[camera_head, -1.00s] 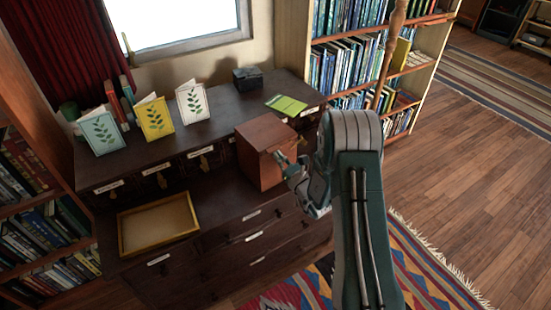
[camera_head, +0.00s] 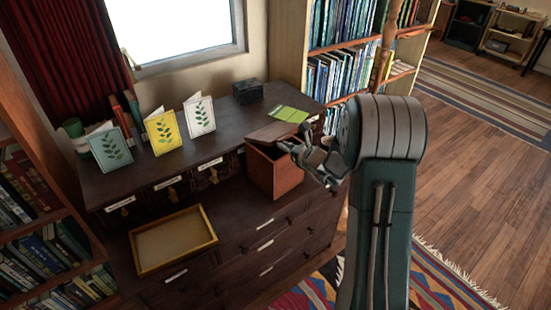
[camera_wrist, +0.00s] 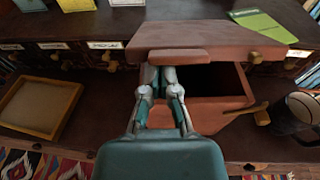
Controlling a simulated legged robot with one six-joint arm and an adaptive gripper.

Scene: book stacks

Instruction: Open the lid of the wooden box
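The wooden box (camera_head: 275,173) is reddish brown and stands on the dark cabinet. Its lid (camera_head: 272,132) is raised at the front and tilted up. In the wrist view the lid (camera_wrist: 225,36) has a lip (camera_wrist: 166,56) along its front edge, and the dark inside shows beneath it, above the front wall (camera_wrist: 215,112). My gripper (camera_head: 291,147) is at the box's front, at the raised lid edge. In the wrist view my gripper (camera_wrist: 161,72) has its fingers close together under the lip. The very tips are hidden by the lip; nothing shows held between them.
A yellow-rimmed tray (camera_head: 205,224) lies left of the box. A green booklet (camera_head: 289,114) lies behind the lid, near a dark small box (camera_head: 248,91). Several leaf-print cards, such as the yellow one (camera_head: 161,132), stand on the upper shelf. Open floor lies at right.

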